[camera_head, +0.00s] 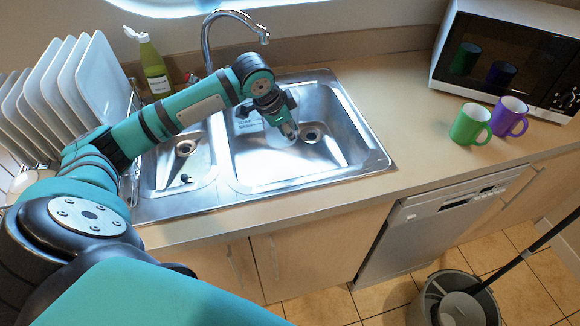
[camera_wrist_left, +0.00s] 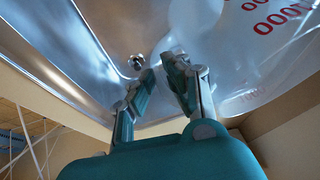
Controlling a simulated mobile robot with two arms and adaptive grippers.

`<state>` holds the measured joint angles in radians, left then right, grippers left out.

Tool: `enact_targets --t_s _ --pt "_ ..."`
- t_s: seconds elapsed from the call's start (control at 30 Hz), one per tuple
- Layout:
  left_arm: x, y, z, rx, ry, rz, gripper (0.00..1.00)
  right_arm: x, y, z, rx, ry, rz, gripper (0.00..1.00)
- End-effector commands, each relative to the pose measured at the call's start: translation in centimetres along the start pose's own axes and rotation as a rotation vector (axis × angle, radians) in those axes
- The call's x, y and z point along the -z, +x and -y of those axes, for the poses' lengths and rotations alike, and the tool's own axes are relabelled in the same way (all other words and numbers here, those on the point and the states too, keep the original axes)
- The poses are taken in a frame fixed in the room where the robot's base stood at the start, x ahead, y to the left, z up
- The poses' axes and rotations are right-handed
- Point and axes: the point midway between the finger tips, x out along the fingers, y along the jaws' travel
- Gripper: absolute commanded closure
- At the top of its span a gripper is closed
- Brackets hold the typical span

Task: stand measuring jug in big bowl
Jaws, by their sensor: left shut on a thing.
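The sink's big bowl (camera_head: 345,150) is the large steel basin on the right of the double sink. The clear measuring jug (camera_head: 250,124) is inside its outline in the head view; the jug's see-through edges are hard to trace. In the left wrist view the jug (camera_wrist_left: 240,50) shows red markings at the upper right. My left gripper (camera_head: 284,128) reaches down over the big bowl and is shut on the jug. Its two fingers (camera_wrist_left: 160,80) are close together beside the jug's wall. I cannot tell whether the jug's base touches the basin floor. My right gripper is out of view.
The tap (camera_head: 207,45) stands behind the sink, with a green bottle (camera_head: 154,68) to its left. Plates (camera_head: 62,85) stand in a rack at the left. Green (camera_head: 467,125) and purple (camera_head: 508,117) mugs stand before the microwave (camera_head: 510,60).

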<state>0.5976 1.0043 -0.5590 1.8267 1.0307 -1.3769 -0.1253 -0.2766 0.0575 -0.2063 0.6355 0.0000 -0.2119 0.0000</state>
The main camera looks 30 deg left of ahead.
Motion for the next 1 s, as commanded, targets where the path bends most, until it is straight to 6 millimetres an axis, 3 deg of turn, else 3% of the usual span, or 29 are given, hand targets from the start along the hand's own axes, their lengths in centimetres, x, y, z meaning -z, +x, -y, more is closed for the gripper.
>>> enact_targets --t_s 0.13,0.3,0.4,0.8,1.0 --pt "-1.1 0.6 2.0 -0.019 0.049 -0.008 1.0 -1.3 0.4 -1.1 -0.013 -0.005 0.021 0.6" --pt "-2.3 2.7 2.0 -0.028 0.067 -0.009 1.0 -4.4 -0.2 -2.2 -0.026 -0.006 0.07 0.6" --pt "-2.9 4.4 1.7 -0.028 0.067 -0.009 1.0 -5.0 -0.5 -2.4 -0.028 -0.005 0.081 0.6" --pt "-4.6 8.4 0.9 -0.027 0.067 -0.009 1.0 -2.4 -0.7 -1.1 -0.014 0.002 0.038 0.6" --pt "-5.1 9.7 0.8 -0.024 0.068 -0.012 1.0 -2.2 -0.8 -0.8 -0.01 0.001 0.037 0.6"
